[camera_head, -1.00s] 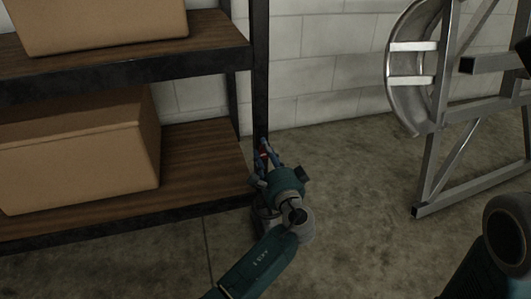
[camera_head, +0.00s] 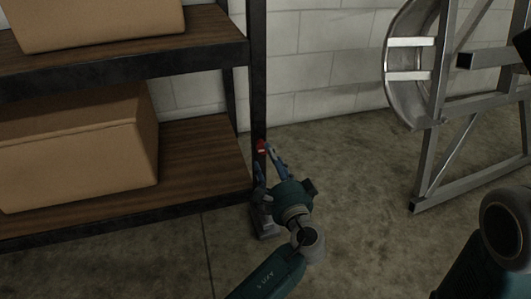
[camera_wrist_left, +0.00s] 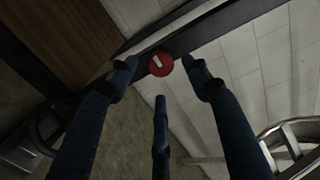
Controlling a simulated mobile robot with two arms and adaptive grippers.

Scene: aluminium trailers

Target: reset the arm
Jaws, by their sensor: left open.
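My left arm comes in from the bottom of the head view. Its gripper (camera_head: 269,165) is beside the dark post at the shelf's right end. In the left wrist view the blue fingers (camera_wrist_left: 166,85) are spread open with nothing between them. A small red round thing with a white mark (camera_wrist_left: 160,64) shows beyond the fingertips, against the dark post; it also shows in the head view (camera_head: 261,146). Part of my right arm shows at the lower right of the head view; its gripper is out of frame.
A dark-framed shelf (camera_head: 200,150) with wooden boards stands at the left, holding cardboard boxes (camera_head: 75,150) (camera_head: 95,20). An aluminium frame with a curved fender (camera_head: 410,85) stands at the right. A pale block wall (camera_head: 320,60) is behind. Concrete floor (camera_head: 350,190) between them is clear.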

